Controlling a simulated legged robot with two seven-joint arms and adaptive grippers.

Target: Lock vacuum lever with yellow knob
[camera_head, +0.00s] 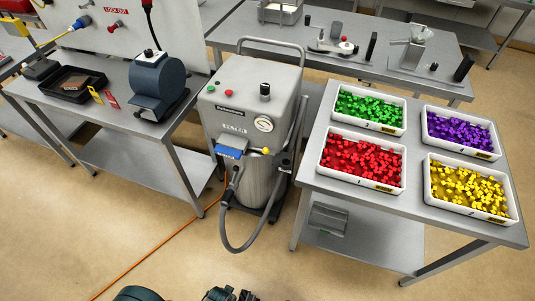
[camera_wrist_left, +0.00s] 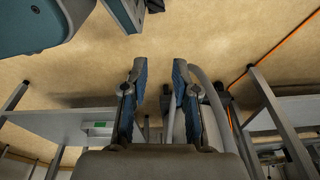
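The grey vacuum unit (camera_head: 252,100) stands upright on the floor between two tables in the head view. A lever with a yellow knob (camera_head: 265,151) sticks out to the right on its front, beside a blue part (camera_head: 229,152). In the left wrist view my left gripper (camera_wrist_left: 159,68) has its two blue-padded fingers spread apart with nothing between them. The yellow knob cannot be made out in that view. Dark parts of my own body show at the bottom edge of the head view. My right gripper is not seen.
A grey hose (camera_head: 229,225) loops in front of the unit. On the right, a table (camera_head: 317,172) holds bins of red, green, purple and yellow pieces. On the left, a bench (camera_head: 105,120) carries a dark blue machine (camera_head: 157,85). An orange cable (camera_head: 160,246) crosses the open floor.

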